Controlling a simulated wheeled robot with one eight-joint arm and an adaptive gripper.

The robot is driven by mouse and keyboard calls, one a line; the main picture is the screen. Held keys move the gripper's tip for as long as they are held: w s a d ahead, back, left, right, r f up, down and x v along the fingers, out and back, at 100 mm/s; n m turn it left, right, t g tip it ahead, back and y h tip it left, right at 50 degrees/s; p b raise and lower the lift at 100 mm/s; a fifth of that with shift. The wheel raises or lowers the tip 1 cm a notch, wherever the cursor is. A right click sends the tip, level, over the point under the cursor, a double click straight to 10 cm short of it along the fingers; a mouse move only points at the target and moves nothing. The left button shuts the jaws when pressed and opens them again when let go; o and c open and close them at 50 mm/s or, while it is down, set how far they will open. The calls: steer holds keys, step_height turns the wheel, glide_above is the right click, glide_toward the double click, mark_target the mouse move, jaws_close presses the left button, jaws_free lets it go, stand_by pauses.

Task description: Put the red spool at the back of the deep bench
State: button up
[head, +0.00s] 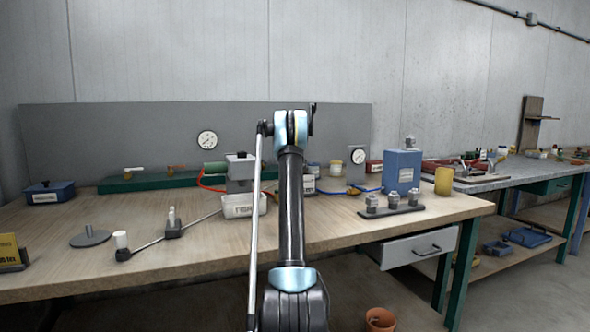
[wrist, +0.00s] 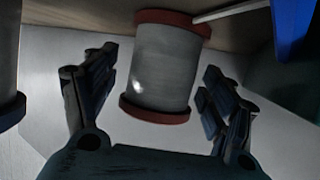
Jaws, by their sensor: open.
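In the wrist view a spool (wrist: 165,65) with red end flanges and a grey wound body stands between the two fingers of my gripper (wrist: 160,82). The fingers are open, with a visible gap on each side of the spool. I cannot tell how deep it sits between them. In the head view my arm rises in the middle, and my gripper and this spool are hidden or cannot be made out. The deep bench (head: 190,245) is the wooden-topped one in front, with a grey back panel (head: 100,135).
Another rounded, dark-rimmed thing (wrist: 8,105) is cut off at the wrist view's left edge. A blue part (wrist: 295,28) is at upper right. The bench holds a white bin (head: 243,207), a blue box (head: 402,170), a yellow cylinder (head: 444,181) and a metal stand (head: 90,238).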

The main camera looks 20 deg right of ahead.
steer(key=v, duration=1.2)
stand_by(0.6)
